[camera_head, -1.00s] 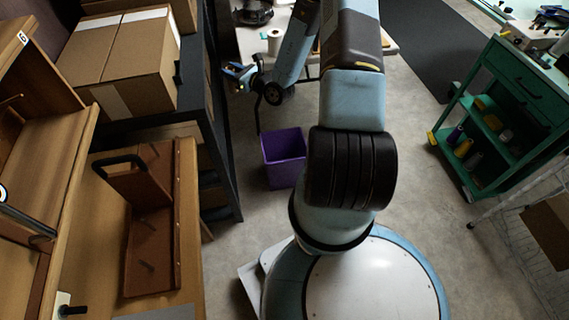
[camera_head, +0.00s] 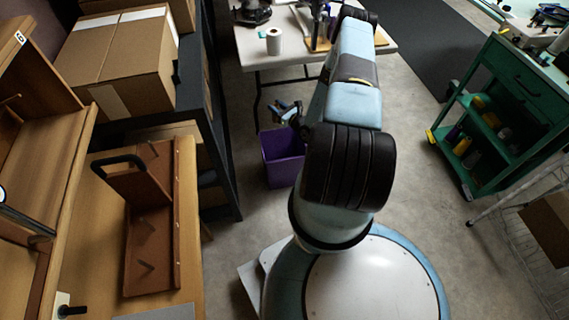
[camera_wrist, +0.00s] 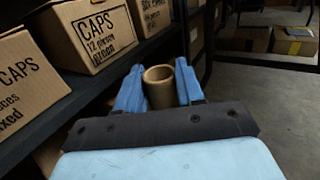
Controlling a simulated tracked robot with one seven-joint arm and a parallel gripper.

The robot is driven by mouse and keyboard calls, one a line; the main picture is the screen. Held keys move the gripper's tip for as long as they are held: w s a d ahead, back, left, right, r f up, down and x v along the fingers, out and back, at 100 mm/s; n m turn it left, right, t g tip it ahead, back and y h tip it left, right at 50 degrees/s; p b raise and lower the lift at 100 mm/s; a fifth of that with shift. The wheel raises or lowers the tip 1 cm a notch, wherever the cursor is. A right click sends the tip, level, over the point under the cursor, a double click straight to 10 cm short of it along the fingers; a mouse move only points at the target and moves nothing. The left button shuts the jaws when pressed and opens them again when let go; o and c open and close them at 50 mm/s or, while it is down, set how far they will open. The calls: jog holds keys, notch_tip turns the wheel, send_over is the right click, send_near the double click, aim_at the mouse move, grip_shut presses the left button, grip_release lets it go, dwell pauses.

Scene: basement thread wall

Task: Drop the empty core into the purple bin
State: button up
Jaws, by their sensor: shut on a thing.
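The empty core (camera_wrist: 159,88) is a brown cardboard tube, seen in the wrist view between the two blue fingers of my gripper (camera_wrist: 159,92). My gripper is shut on it, and I look partly into its open end. In the head view my gripper (camera_head: 287,112) is small, just above and behind the purple bin (camera_head: 284,158) in the picture; the core cannot be made out there. The purple bin stands on the floor between the dark shelf and my arm. The bin does not show in the wrist view.
A dark shelf with cardboard boxes (camera_head: 122,62) stands left of the bin. A white table (camera_head: 310,52) with a white roll (camera_head: 274,41) is behind it. A green cart (camera_head: 507,100) stands at the right. Floor between bin and cart is partly clear.

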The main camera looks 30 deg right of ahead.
jog(key=s+d+f, duration=0.1)
jog(key=s+f, duration=0.1)
jog(key=f, duration=0.5)
jog(key=s+d+f, duration=0.1)
jog(key=d+f, duration=0.1)
jog(key=f, duration=0.5)
jog(key=shift+s+d+h, duration=0.2)
jog(key=shift+s+h, duration=0.1)
jog(key=shift+s, duration=0.1)
jog(key=o, duration=1.1)
jog(key=v, duration=1.3)
jog(key=shift+s, duration=0.35)
jog(key=shift+d, duration=0.1)
